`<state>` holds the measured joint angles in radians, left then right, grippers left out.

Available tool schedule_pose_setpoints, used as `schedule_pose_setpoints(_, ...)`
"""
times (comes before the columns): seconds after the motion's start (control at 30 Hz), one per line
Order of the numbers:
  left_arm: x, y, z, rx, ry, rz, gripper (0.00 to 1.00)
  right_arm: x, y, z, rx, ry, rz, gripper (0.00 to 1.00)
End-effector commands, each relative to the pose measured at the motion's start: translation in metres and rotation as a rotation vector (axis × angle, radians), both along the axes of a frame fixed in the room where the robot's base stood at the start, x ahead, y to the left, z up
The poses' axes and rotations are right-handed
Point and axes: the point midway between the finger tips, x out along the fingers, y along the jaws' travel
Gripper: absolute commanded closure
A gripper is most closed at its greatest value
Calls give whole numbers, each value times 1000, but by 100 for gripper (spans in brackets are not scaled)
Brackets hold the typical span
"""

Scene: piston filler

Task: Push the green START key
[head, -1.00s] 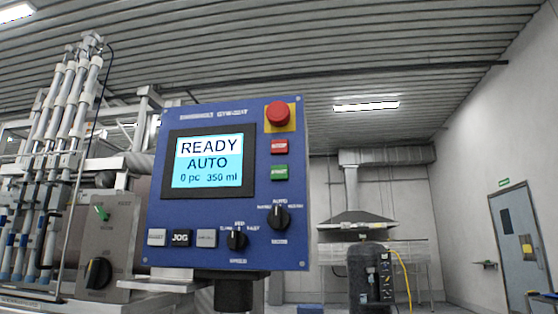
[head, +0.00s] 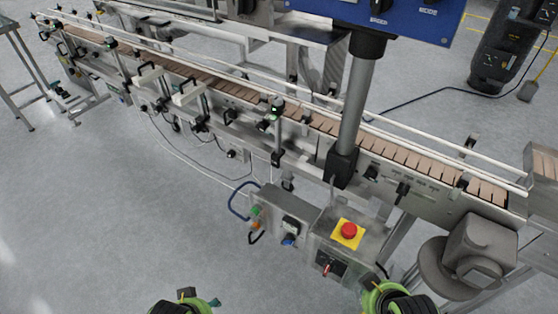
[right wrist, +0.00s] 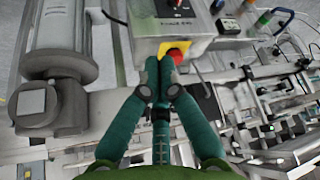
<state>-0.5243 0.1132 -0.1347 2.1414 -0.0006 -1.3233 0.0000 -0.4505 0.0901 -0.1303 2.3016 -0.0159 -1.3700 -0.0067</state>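The green START key is not in view now. Only the lower edge of the blue control panel (head: 415,20) shows at the top of the head view, with the knob labels SPEED and MODE. In the right wrist view my right gripper (right wrist: 159,66) has its teal fingers together at the tips, with nothing seen between them. A yellow plate with a red button shows just beyond the tips; contact cannot be judged. In the head view a small part of my left arm end (head: 182,305) shows at the bottom edge; its finger state cannot be made out.
A conveyor (head: 235,95) with rails crosses the head view diagonally. A grey post (head: 355,105) carries the panel. In front stands a steel box with a red emergency stop (head: 348,230). A grey motor (head: 475,255) sits at right. The floor at left (head: 90,210) is clear.

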Motion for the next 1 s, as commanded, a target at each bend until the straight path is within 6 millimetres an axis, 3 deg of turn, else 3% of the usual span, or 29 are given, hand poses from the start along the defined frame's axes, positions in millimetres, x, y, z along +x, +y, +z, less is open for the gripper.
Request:
schedule_pose_setpoints(0.03, -1, 0, 18, 1, 4, 0, 38, 10, 1, 36, 6, -41, -3, 100)
schedule_pose_setpoints(0.17, -3, 0, 23, 1, 16, 0, 38, 37, 4, 91, 16, -152, -11, 100)
schedule_pose_setpoints(0.27, -6, 0, 12, 2, 30, -2, 38, 63, 7, 132, 28, -260, -16, 100)
schedule_pose_setpoints(0.47, -16, 0, -35, 4, 58, -6, 38, 117, 13, 212, 54, -504, -28, 100)
schedule_pose_setpoints(0.7, -44, 4, -107, 9, 94, -13, 38, 171, 20, 318, 85, -830, -37, 100)
schedule_pose_setpoints(1.0, -104, 13, -183, 14, 141, -24, 38, 198, 27, 465, 124, -1244, -49, 100)
